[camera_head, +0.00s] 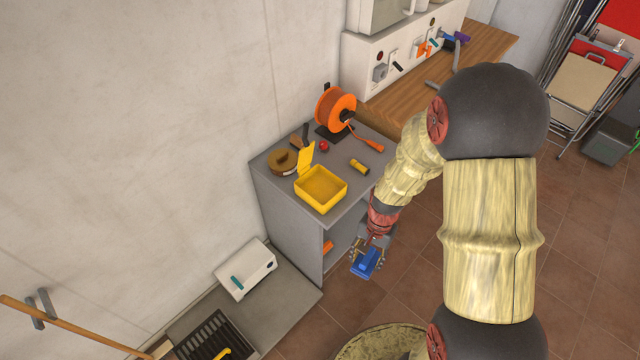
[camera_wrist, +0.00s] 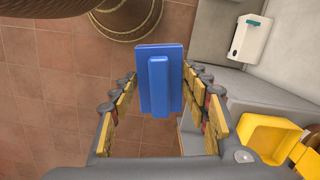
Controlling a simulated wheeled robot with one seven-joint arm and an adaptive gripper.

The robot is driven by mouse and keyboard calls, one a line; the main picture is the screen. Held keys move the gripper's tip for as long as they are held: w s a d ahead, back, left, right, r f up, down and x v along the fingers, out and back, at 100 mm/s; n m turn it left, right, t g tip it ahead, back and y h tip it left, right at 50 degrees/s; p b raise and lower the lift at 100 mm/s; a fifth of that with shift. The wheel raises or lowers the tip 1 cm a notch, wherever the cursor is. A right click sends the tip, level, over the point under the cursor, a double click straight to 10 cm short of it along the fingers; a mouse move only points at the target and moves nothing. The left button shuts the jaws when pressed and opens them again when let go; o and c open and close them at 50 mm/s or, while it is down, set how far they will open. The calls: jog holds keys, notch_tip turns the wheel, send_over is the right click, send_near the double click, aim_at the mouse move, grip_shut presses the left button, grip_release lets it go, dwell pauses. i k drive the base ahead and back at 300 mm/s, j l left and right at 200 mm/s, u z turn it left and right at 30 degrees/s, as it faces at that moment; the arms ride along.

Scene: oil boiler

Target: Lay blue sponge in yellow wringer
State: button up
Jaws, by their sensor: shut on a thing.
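The blue sponge (camera_head: 366,264) is a flat blue block with a raised grip along its back. My gripper (camera_head: 369,249) is shut on it and holds it in the air, in front of the grey cabinet. In the wrist view the sponge (camera_wrist: 160,80) shows between my fingers, with its raised grip toward the camera. The yellow wringer (camera_head: 320,204) is an open yellow box with an upright flap, on the cabinet top. It is up and to the left of my gripper in the head view. In the wrist view the wringer (camera_wrist: 275,137) is at the lower right, apart from the sponge.
The grey cabinet (camera_head: 288,230) also bears an orange reel (camera_head: 337,107), a brown tape roll (camera_head: 283,161) and a yellow cylinder (camera_head: 359,166). A white box (camera_head: 245,271) lies on a low grey slab. A round woven thing (camera_head: 380,342) stands on the floor below.

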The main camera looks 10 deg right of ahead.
aim_at(321, 189)
jog(key=i, duration=0.95)
